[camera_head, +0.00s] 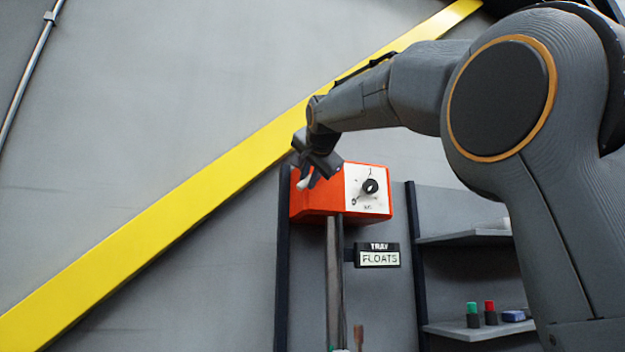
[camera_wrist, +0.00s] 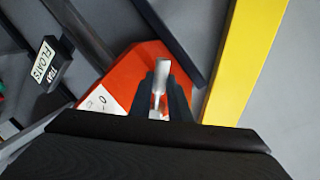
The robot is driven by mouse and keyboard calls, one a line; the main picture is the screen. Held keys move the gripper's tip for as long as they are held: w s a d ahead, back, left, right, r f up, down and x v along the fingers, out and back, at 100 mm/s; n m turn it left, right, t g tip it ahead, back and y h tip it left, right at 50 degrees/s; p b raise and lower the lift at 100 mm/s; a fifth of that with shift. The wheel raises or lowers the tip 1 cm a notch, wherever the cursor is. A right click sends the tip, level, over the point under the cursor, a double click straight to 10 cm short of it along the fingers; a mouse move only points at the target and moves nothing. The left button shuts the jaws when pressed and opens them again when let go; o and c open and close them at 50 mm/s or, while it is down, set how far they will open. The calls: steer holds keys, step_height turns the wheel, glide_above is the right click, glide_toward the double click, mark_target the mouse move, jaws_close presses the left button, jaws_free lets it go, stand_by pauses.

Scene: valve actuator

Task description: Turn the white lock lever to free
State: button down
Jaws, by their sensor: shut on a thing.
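The orange actuator box (camera_head: 318,202) stands on a grey post, with a white dial face and black knob (camera_head: 370,186) on its right side. The white lock lever (camera_head: 302,184) shows at the left of the box, partly hidden by my gripper (camera_head: 309,178). In the wrist view the pale lever (camera_wrist: 158,85) stands between the two dark fingers of my gripper (camera_wrist: 160,92), against the orange box (camera_wrist: 128,75). The fingers are shut on it. The lever's pivot and any lock markings are hidden.
Shelves at the right hold a green-topped item (camera_head: 472,314), a red-topped item (camera_head: 490,312) and a blue item (camera_head: 513,315). A yellow diagonal beam (camera_head: 190,200) crosses the grey wall behind.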

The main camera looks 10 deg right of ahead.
steer(key=shift+a+r+m, duration=0.2)
steer(key=shift+r+m, duration=0.15)
steer(key=shift+m, duration=0.15)
steer(key=c, duration=1.7)
jaws_free()
steer(key=shift+o, duration=0.2)
steer(key=shift+s, duration=0.15)
steer(key=s+r+b, duration=0.1)
steer(key=s+b, duration=0.1)
steer(key=s, duration=0.5)
steer(key=shift+s+a+r, duration=0.15)
steer(key=shift+s+r, duration=0.05)
steer(key=shift+r, duration=0.1)
